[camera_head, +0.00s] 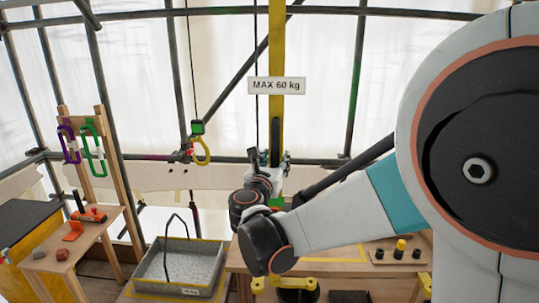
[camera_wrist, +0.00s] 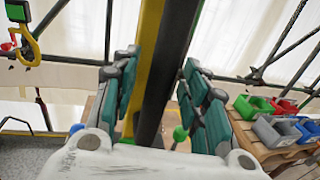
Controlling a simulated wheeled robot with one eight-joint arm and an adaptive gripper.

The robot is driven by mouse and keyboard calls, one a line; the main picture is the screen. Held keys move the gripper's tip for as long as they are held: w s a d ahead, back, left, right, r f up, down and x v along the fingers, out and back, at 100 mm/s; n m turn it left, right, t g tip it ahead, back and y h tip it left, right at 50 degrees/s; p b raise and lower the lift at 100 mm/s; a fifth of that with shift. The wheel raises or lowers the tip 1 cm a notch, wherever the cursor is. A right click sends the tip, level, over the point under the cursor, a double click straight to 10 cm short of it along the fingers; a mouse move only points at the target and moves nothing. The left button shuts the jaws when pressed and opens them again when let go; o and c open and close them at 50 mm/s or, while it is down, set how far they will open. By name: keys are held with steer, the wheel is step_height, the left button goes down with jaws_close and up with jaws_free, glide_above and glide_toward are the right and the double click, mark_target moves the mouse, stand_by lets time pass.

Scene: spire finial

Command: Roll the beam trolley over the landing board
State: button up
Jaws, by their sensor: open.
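The yellow beam (camera_head: 277,45) stands upright in the head view, with a "MAX 60 kg" sign (camera_head: 277,86) across it. I cannot make out the beam trolley itself. A yellow hook (camera_head: 201,151) hangs on a line below a green-faced box (camera_head: 197,127), left of the beam; it also shows in the wrist view (camera_wrist: 29,50). My gripper (camera_head: 270,160) is open. In the wrist view, a dark upright bar (camera_wrist: 165,75) passes between its spread fingers (camera_wrist: 160,70), beside the yellow beam (camera_wrist: 148,35). I cannot tell whether the fingers touch the bar. I cannot surely identify the landing board.
A grey tray (camera_head: 153,277) with a dark bail stands in a yellow-edged area. A wooden stand (camera_head: 103,150) at left holds purple and green carabiners. A bench (camera_head: 350,271) lies under my arm. Colored bins (camera_wrist: 275,130) stand at right. Scaffold poles (camera_head: 361,90) cross behind.

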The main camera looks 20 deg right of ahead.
steer(key=shift+w+d, duration=0.15)
steer(key=shift+w, duration=0.05)
steer(key=shift+s, duration=0.1)
steer(key=shift+c, duration=0.2)
jaws_close()
steer(key=w+a+b, duration=0.1)
steer(key=w+a, duration=0.2)
steer(key=a, duration=0.7)
steer(key=w+a+b, duration=0.1)
steer(key=w+a, duration=0.3)
steer(key=a, duration=0.7)
steer(key=shift+a, duration=0.25)
